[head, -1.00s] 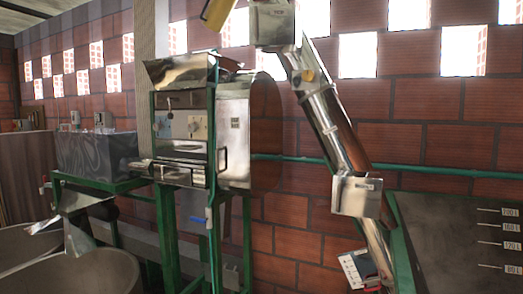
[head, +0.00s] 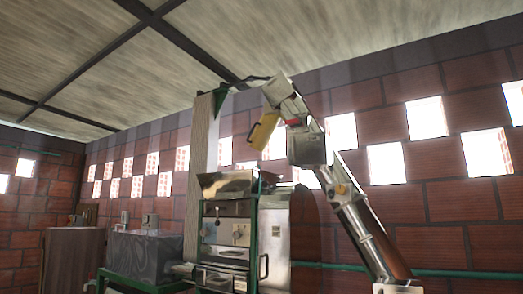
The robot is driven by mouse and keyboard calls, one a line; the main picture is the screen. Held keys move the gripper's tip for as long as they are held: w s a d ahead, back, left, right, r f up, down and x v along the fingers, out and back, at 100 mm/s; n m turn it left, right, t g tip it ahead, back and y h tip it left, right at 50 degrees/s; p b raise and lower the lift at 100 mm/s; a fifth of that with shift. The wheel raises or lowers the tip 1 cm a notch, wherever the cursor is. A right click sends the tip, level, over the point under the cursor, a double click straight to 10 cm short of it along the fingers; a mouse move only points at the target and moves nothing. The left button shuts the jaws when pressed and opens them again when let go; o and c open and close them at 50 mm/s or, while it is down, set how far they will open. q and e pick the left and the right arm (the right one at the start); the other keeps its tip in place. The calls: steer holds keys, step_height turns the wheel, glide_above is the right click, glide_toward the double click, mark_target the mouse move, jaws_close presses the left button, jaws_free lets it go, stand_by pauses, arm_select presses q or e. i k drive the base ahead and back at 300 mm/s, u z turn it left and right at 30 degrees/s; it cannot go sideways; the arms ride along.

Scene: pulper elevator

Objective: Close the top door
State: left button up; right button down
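A yellow door-like panel with a dark handle (head: 263,131) hangs at an angle from the top of the metal elevator. It appears to stand open. The elevator head (head: 283,92) is above it, near the ceiling, and a boxy metal section (head: 306,146) is to its right. The slanted elevator tube (head: 355,212) runs down to the lower right. Neither of my grippers is in view.
The pulper machine (head: 232,208) with its hopper stands below the panel, beside a tall pale column (head: 203,155). A brick wall (head: 388,200) with bright openings is behind. A grey tank (head: 145,256) stands at lower left.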

mark_target(304, 149)
steer(key=u, duration=0.35)
steer(key=i, duration=0.95)
steer(key=z, duration=0.75)
steer(key=i, duration=0.8)
steer(key=z, duration=0.75)
